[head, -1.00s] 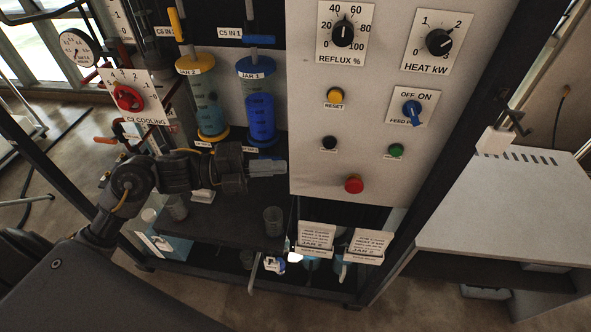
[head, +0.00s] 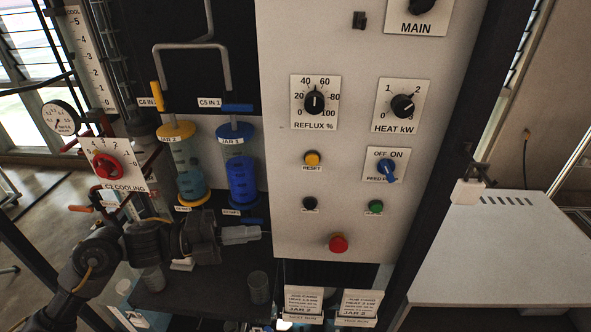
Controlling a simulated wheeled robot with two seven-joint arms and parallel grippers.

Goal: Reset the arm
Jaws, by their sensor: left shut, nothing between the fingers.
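My left gripper (head: 243,235) shows in the head view, reaching in from the left below the two jars. It is shut and empty, its fingers pointing right toward the lower left edge of the white control panel (head: 290,220). It is in front of the black shelf (head: 205,288), apart from the panel's buttons as far as I can tell. The panel carries a yellow RESET button (head: 312,158), a black button (head: 310,203), a green button (head: 376,207) and a red button (head: 338,243). My right gripper is not in view.
Jar 2 (head: 190,170) with blue liquid and jar 1 (head: 239,175), fuller, stand above the gripper. A grey cup (head: 258,288) is on the shelf below it. The red cooling knob (head: 107,166) is left. A white table (head: 510,245) stands right.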

